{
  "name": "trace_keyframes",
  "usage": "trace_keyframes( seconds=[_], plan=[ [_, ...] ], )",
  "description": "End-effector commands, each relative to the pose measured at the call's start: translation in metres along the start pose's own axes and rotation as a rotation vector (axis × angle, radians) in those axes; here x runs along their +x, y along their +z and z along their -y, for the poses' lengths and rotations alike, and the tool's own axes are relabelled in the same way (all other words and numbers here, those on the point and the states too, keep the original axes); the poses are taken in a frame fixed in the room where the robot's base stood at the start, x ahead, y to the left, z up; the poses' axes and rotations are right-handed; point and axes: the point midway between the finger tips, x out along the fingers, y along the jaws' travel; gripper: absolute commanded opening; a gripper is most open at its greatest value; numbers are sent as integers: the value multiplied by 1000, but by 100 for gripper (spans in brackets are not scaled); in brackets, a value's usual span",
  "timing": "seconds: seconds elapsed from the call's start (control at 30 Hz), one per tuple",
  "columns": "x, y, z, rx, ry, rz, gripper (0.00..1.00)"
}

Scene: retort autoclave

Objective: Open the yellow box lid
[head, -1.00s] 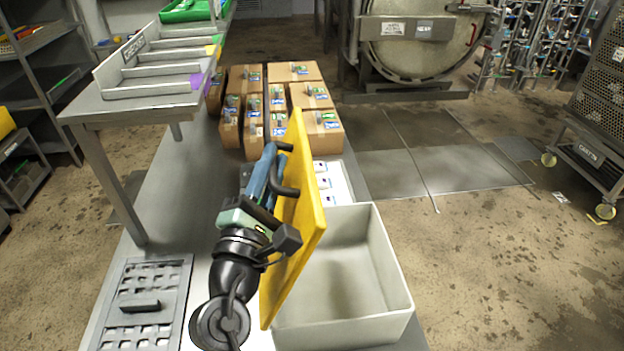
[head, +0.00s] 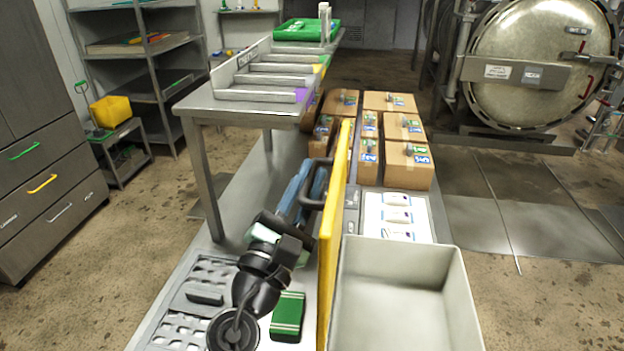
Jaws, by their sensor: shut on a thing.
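The yellow lid (head: 333,240) stands nearly upright, seen almost edge-on, along the left side of the pale box (head: 405,295). The box is open at the top and its inside looks empty. My gripper (head: 312,182) is at the lid's left face, shut on the dark lid handle (head: 318,168). My wrist hides part of the lid's left face, and the fingertips are hard to make out.
A green block (head: 288,316) and a grey slotted tray (head: 205,297) lie left of the lid. White packets (head: 397,216) and several cardboard boxes (head: 407,165) stand behind the box. A raised shelf table (head: 235,103) is at the back left.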

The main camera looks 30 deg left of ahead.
Motion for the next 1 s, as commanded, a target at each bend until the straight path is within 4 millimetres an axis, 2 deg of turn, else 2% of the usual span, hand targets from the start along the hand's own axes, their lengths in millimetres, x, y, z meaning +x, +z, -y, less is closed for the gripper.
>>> trace_keyframes(
  seconds=[0.13, 0.17, 0.2, 0.5, 0.63, 0.77, 1.0],
  plan=[
    [0, -1, -1, 2, 2, -2, 0],
    [0, -1, -1, 2, 2, -2, 23],
    [0, -1, 0, 2, 1, -2, 30],
    [-1, 0, 0, 2, 0, -1, 30],
    [-10, -2, 1, 3, 0, -2, 30],
    [-32, -3, 2, 4, 0, -4, 30],
    [-86, -4, 2, 4, 0, -5, 30]
  ],
)
